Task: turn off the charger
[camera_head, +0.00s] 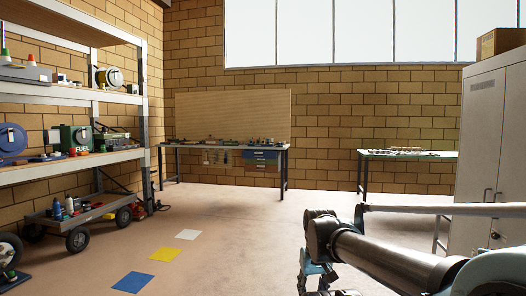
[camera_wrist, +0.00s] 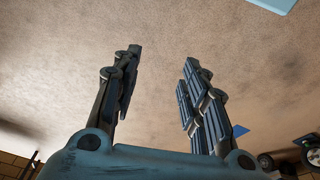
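I cannot make out for certain which thing is the charger. A green boxy device (camera_head: 75,138) stands on the middle shelf at the left in the head view, and a longer dark green unit (camera_head: 112,141) stands to its right. Both are too small to show switches or lights. My gripper (camera_wrist: 163,62) is open and empty in the wrist view, its two fingers spread over bare floor. In the head view my gripper (camera_head: 322,278) hangs low at bottom centre-right, well away from the shelves.
A metal rack (camera_head: 140,100) fills the left side, with a wheeled cart (camera_head: 90,216) below. A workbench (camera_head: 225,147) stands at the back, a green-topped table (camera_head: 400,154) right of it, and a grey cabinet (camera_head: 485,150) at the right. The middle floor is clear, with flat coloured squares (camera_head: 133,282).

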